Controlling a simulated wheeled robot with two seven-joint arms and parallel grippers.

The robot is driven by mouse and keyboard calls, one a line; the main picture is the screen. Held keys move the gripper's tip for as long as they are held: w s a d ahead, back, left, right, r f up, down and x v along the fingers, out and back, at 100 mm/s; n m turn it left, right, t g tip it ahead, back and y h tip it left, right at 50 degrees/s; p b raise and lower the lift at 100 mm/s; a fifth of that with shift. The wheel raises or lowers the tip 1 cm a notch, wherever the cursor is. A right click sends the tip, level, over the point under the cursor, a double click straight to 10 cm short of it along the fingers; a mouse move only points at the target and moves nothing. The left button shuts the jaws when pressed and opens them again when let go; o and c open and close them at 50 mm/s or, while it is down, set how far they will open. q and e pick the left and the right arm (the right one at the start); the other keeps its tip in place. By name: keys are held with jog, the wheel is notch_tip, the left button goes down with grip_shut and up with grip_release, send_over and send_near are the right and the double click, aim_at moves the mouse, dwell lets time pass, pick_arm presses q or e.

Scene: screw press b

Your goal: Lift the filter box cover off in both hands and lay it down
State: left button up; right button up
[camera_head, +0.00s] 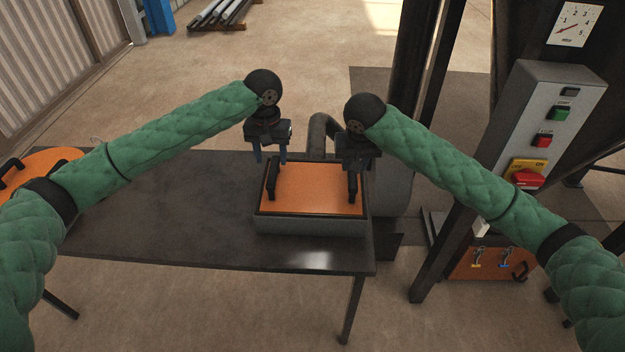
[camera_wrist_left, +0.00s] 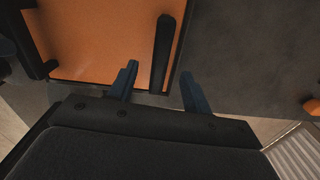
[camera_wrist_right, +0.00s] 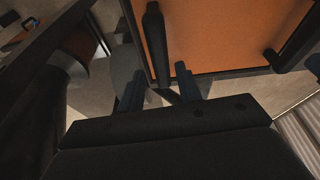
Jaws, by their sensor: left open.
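The filter box cover (camera_head: 312,190) is an orange panel with two black bar handles, lying on the grey filter box (camera_head: 310,226) at the right end of the dark table. My left gripper (camera_head: 271,158) is open above the left handle (camera_head: 271,181). In the left wrist view that handle (camera_wrist_left: 161,52) stands between the spread fingers (camera_wrist_left: 158,88). My right gripper (camera_head: 358,166) is over the right handle (camera_head: 352,187). In the right wrist view its fingers (camera_wrist_right: 158,86) are spread, with the handle (camera_wrist_right: 156,42) between and beyond them. Neither gripper visibly touches a handle.
The dark table (camera_head: 180,215) is clear left of the box. A round orange object (camera_head: 38,168) with black handles is at the far left. A grey pipe (camera_head: 322,128) stands behind the box. The control panel (camera_head: 540,125) and dark posts stand at right.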

aim_at(272, 170)
jog(key=shift+m, duration=0.3)
pick_arm(q)
jog(key=shift+w+f+n, duration=0.2)
jog(key=shift+n, duration=0.2)
pick_arm(e)
jog(key=shift+w+f, duration=0.15)
jog(key=shift+w, duration=0.05)
pick_arm(q)
jog(key=shift+r, duration=0.1)
pick_arm(e)
jog(key=shift+s, duration=0.1)
pick_arm(q)
jog(key=shift+s, duration=0.15)
jog(key=shift+f, duration=3.95)
pick_arm(e)
jog(key=shift+x, duration=3.85)
pick_arm(q)
jog(key=c, duration=0.7)
pick_arm(e)
jog(key=c, duration=0.7)
pick_arm(q)
grip_shut()
pick_arm(e)
grip_shut()
